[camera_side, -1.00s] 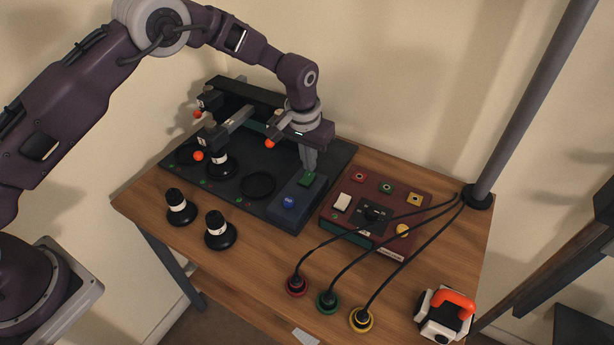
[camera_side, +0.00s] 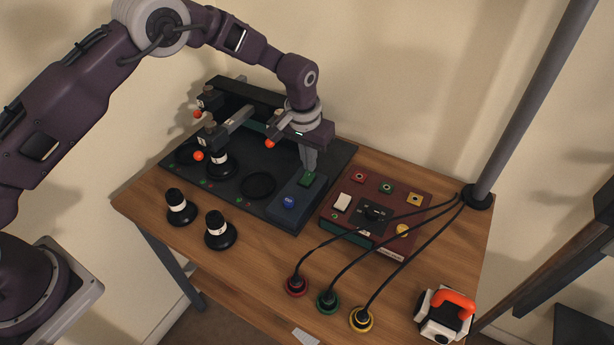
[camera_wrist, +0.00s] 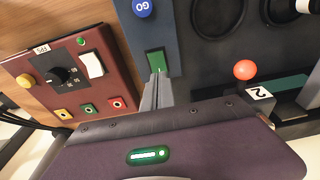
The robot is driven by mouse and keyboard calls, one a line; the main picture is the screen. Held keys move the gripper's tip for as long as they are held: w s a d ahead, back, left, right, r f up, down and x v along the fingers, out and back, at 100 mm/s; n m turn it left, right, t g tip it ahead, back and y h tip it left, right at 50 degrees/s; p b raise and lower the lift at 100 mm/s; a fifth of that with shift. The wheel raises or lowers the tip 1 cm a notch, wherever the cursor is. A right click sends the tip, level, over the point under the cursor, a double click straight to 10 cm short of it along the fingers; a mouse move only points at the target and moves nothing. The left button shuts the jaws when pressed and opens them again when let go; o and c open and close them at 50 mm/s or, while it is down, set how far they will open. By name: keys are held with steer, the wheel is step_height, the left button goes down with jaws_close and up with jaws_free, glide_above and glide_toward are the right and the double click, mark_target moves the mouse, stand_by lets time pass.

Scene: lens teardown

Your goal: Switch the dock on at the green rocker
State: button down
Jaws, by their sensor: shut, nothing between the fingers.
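The green rocker (camera_side: 307,178) sits on the raised blue-grey panel of the dark dock (camera_side: 330,165), behind the blue GO button (camera_side: 288,202). In the wrist view the green rocker (camera_wrist: 156,61) shows just past the tips of my gripper (camera_wrist: 157,76). My gripper (camera_side: 309,169) points down with its fingers shut and empty. Its tips are at the rocker's edge; I cannot tell whether they touch it. Part of the rocker is hidden by the fingers in the wrist view.
A maroon box (camera_side: 345,222) with a knob, a white switch and coloured sockets stands to the right. Cables run to red, green and yellow plugs (camera_side: 361,319) at the table front. Two black lenses (camera_side: 219,232) stand front left. Clamp arms with orange knobs (camera_side: 198,156) stand left of my gripper.

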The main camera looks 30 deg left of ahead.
mark_target(309, 175)
steer(key=shift+f, duration=1.05)
stand_by(0.6)
step_height(309, 175, up, 7)
stand_by(0.7)
